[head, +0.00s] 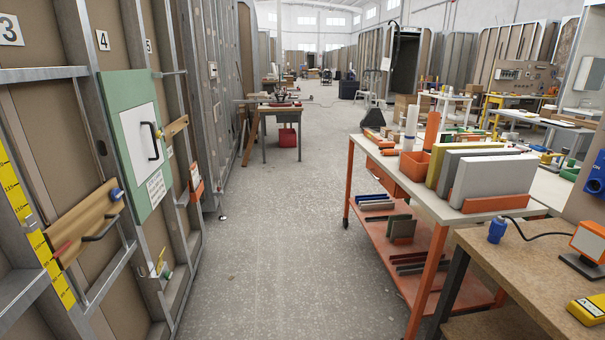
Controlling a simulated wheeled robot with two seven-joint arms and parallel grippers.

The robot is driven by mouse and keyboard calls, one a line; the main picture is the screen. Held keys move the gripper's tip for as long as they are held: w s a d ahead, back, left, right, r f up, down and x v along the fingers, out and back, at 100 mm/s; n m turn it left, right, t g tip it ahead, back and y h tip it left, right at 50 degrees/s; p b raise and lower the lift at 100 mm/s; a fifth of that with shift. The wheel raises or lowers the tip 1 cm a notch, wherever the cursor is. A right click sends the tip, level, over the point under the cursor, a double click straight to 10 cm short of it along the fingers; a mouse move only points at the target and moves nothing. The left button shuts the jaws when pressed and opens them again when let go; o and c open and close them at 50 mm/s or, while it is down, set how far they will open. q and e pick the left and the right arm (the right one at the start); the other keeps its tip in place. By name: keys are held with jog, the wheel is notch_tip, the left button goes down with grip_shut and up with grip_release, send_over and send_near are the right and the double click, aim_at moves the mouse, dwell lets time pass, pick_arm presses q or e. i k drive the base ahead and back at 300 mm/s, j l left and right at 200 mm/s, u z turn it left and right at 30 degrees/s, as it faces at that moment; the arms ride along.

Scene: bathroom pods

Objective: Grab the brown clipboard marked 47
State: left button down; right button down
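I cannot make out a brown clipboard marked 47. A light brown board (85,221) with a dark handle and a blue knob is on the framed wall at the left; no 47 is readable on it. A smaller brown piece (176,127) is beside the green panel (118,102), also with no readable number. A small white sheet with print (156,189) is at that panel's lower edge, too small to read. Neither of my grippers is in view.
An orange-framed cart (484,205) with upright panels stands at the right. A brown workbench (520,262) is at the near right. The grey floor aisle (275,220) between wall and cart is clear. A table (275,108) stands farther back.

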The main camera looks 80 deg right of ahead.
aim_at(194, 172)
jog(key=z, duration=1.7)
jog(key=i+l+z, duration=0.1)
jog(key=i+l, duration=0.15)
jog(key=i, duration=0.95)
jog(key=i+l+z, duration=0.15)
jog(key=i, duration=1.1)
